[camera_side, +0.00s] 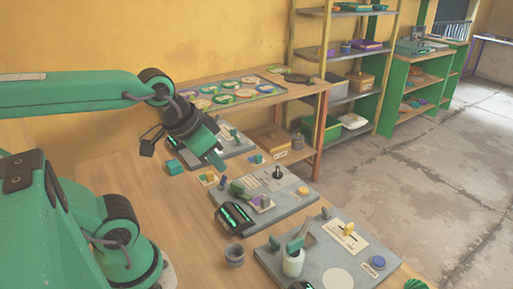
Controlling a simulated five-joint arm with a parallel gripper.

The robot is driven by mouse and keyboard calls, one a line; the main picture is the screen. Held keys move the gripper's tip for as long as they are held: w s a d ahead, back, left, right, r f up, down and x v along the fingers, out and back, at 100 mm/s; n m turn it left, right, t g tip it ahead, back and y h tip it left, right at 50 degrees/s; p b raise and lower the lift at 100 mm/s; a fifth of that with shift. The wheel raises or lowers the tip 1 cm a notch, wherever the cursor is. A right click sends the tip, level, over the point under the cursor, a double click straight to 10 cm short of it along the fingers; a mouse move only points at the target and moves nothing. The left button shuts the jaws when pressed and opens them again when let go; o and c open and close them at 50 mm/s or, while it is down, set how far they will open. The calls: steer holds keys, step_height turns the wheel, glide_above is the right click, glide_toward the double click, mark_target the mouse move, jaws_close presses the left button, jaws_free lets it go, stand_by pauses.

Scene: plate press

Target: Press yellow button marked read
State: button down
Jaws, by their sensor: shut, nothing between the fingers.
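A round yellow button (302,190) sits at the right corner of the middle grey device (285,205) on the wooden table. Its marking is too small to read. My gripper (217,161) is shut and empty, pointing down over the far grey device (240,146), to the left of and behind the yellow button. It is well apart from the button. My gripper covers part of the far device, so I cannot see all of that device.
The middle device also carries a black knob (278,172) and a purple piece (262,202). A nearer device (338,278) has a blue button (377,262), a yellow upright piece (348,229) and a pale bottle (293,262). A grey cup (234,254) and teal block (174,167) stand nearby.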

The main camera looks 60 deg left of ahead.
steer(key=shift+w, duration=0.15)
stand_by(0.5)
steer(key=m+t, duration=0.4)
steer(key=m, duration=0.4)
glide_above(301, 190)
step_height(301, 190, down, 11)
steer(key=shift+y, duration=0.3)
steer(key=shift+f, duration=0.2)
steer(key=shift+f, duration=4.3)
